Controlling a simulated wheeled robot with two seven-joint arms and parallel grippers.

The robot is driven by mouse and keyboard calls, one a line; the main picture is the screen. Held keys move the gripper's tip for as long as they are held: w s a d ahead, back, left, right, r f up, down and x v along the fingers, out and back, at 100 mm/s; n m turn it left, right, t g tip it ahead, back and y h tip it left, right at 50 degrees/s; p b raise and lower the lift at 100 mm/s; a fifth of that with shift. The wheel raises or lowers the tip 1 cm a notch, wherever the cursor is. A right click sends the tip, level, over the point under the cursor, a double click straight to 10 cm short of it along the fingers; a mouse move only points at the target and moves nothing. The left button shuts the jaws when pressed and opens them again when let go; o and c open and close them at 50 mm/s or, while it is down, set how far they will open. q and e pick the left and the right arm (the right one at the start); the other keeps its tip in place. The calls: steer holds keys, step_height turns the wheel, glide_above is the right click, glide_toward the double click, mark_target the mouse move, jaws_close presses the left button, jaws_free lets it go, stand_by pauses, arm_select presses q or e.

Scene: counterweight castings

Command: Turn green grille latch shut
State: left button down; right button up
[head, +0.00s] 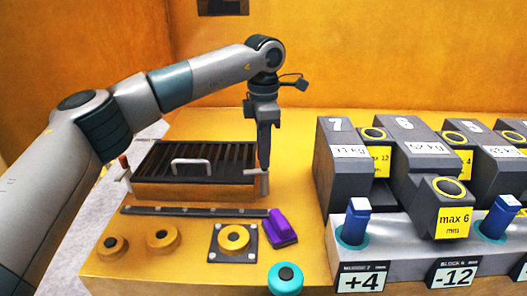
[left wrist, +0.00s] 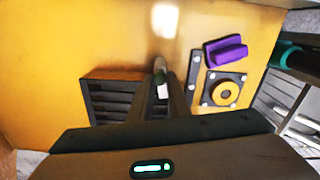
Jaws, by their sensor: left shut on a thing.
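The dark slatted grille (head: 195,160) lies in a low box at the left of the yellow bench, with a pale handle across its top. My left gripper (head: 264,167) points straight down at the grille's right end, shut on the latch there. A pale part of this latch (head: 264,186) shows just below the fingertips. In the left wrist view the latch (left wrist: 162,91) shows pale, slightly greenish, between the fingers; most of it is hidden, so its exact turn cannot be told. A second latch (head: 124,164) with a red top stands at the grille's left end. My right gripper is out of view.
A dark strip (head: 195,211), a purple block (head: 281,228), yellow round knobs (head: 163,237) and a teal ring (head: 285,278) lie in front of the grille. Grey numbered castings (head: 335,165) stand to the right. The bench behind the grille is clear.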

arm_select(q)
steer(key=shift+r+m, duration=0.1)
steer(key=shift+m, duration=1)
steer(key=c, duration=1.7)
jaws_free()
steer(key=shift+o, duration=0.2)
